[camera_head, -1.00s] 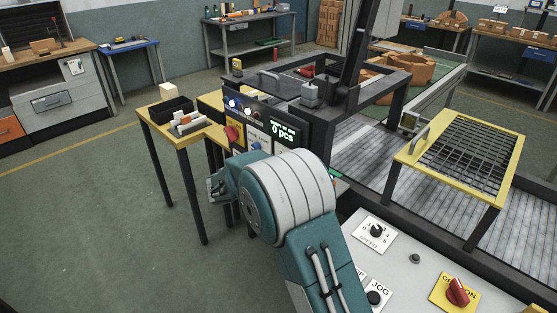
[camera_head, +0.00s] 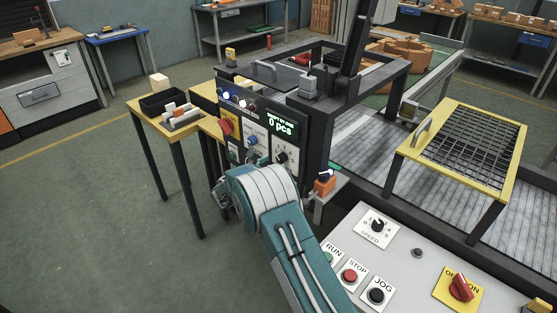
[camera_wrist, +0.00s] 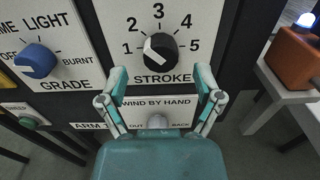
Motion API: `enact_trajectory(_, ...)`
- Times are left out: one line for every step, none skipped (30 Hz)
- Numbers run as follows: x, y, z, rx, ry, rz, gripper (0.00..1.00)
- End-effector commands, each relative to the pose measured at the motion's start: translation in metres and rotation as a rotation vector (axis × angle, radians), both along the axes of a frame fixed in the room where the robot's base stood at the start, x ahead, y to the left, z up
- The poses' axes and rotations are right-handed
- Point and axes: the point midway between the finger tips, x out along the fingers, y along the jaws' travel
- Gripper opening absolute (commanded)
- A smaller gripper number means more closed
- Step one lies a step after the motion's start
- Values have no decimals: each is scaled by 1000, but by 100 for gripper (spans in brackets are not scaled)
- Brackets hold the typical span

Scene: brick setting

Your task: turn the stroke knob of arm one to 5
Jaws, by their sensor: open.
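The stroke knob (camera_wrist: 160,48) is black with a white pointer, on a white plate numbered 1 to 5. The pointer leans up and left, roughly between 1 and 2. The knob also shows on the dark control panel in the camera_head view (camera_head: 282,157). My gripper (camera_wrist: 160,76) is open and empty in the wrist view. Its two fingers are spread left and right, below the knob and apart from it. In the camera_head view my arm hides most of the gripper.
Left of the stroke plate is a blue grade knob (camera_wrist: 37,61). Below is a wind-by-hand plate (camera_wrist: 157,103), partly hidden by my gripper. An orange block (camera_wrist: 293,57) stands at the right. A console (camera_head: 408,258) with buttons and a red switch lies right of my arm.

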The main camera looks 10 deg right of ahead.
Motion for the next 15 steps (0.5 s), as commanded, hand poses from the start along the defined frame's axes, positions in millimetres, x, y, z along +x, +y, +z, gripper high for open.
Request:
enact_trajectory(5,-7,0,0,0,-1,84)
enact_trajectory(7,-10,0,0,0,0,84)
enact_trajectory(10,-14,0,0,0,-1,84)
enact_trajectory(11,-16,0,0,0,-1,84)
enact_trajectory(13,-18,-1,-1,1,-1,84)
enact_trajectory(14,-20,-1,0,1,-1,84)
enact_trajectory(15,-21,0,0,1,0,84)
enact_trajectory(16,-22,0,0,1,0,84)
enact_trajectory(16,-22,0,0,1,1,84)
enact_trajectory(16,-23,0,0,1,1,84)
enact_trajectory(17,-23,0,0,1,1,84)
enact_trajectory(17,-23,0,0,1,1,84)
enact_trajectory(17,-23,0,0,1,1,84)
enact_trajectory(16,-23,0,1,1,1,84)
enact_trajectory(16,-23,0,1,1,1,84)
